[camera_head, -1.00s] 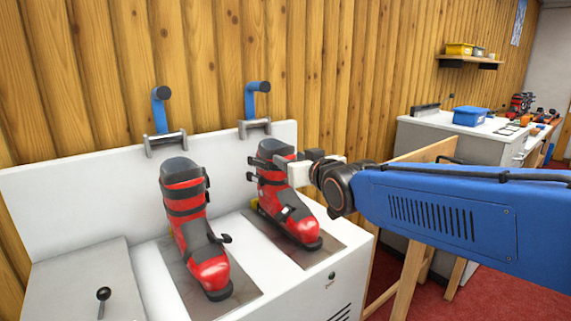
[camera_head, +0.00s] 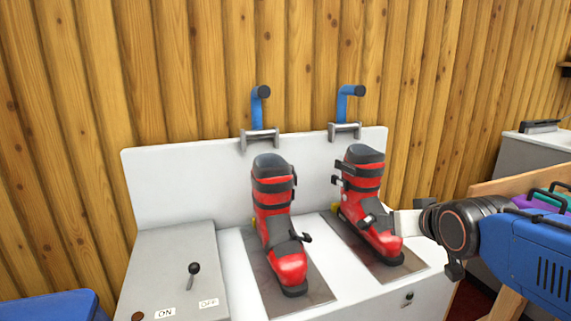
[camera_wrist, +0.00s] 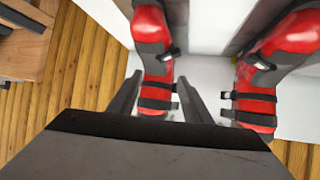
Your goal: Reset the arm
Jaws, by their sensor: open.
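My gripper (camera_head: 408,223) is at the right of the head view, beside the right red ski boot (camera_head: 363,200). In the wrist view its two dark fingers (camera_wrist: 160,95) stand apart with nothing held between them. The left red boot (camera_head: 275,222) stands upright on its dark plate. Both boots also show in the wrist view, one at the centre (camera_wrist: 153,50) and one at the right (camera_wrist: 258,80). I cannot tell whether the gripper touches the right boot. Part of my blue arm shows at the right edge of the head view.
The white bench (camera_head: 215,175) has two blue-handled clamps (camera_head: 258,115) on its back panel. A box with a lever (camera_head: 193,268) and ON/OFF labels is at the left. A blue bin (camera_head: 50,305) is at lower left. A wooden rack with coloured items (camera_head: 548,198) is at right. A plank wall stands behind.

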